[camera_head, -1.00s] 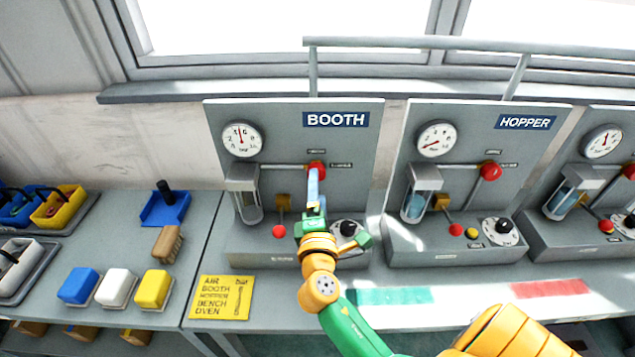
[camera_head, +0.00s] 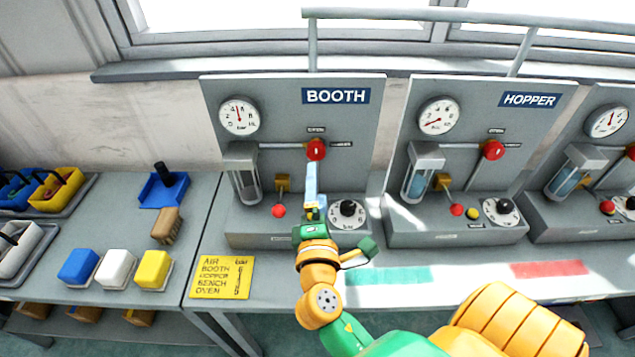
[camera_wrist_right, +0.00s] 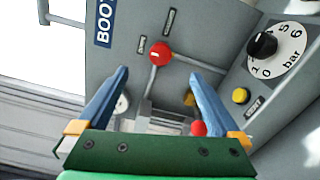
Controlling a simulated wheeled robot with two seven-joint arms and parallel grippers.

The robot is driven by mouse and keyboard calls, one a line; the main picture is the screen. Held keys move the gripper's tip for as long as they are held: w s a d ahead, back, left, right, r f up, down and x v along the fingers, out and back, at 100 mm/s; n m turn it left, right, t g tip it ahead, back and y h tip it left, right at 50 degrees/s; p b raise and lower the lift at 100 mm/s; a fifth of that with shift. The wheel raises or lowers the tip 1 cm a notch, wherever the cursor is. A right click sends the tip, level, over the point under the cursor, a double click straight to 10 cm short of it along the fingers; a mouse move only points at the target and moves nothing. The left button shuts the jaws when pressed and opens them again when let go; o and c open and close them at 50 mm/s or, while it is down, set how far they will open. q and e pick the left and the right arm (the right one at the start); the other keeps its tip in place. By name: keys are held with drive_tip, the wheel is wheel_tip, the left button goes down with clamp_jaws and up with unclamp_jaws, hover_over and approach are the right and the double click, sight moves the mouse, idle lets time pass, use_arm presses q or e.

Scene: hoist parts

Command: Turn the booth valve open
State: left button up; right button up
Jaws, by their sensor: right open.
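The booth valve (camera_head: 316,150) has a round red knob on the grey BOOTH panel (camera_head: 285,100). One small label sits above it and another to its right. A pale mark on the knob looks upright in the head view. In the right wrist view the knob (camera_wrist_right: 160,53) shows beyond the fingertips, centred in the gap. My right gripper (camera_head: 312,168) has blue fingers pointing up at the panel, just below the knob. The wrist view shows this gripper (camera_wrist_right: 160,75) open and empty, with the knob apart from both fingers. My left gripper is out of view.
The BOOTH unit carries a gauge (camera_head: 239,116), a clear cup (camera_head: 244,176), a lower red-ended lever (camera_head: 278,210) and a black dial (camera_head: 347,210). The HOPPER unit (camera_head: 480,120) stands to the right. A yellow card (camera_head: 222,277) lies at the bench's front.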

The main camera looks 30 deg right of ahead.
drive_tip(key=shift+s+a, duration=0.35)
drive_tip(key=shift+s, duration=0.2)
drive_tip(key=s+a+r, duration=0.2)
drive_tip(key=s+a, duration=0.2)
drive_tip(key=s, duration=0.1)
drive_tip(key=shift+s, duration=0.4)
idle(0.8)
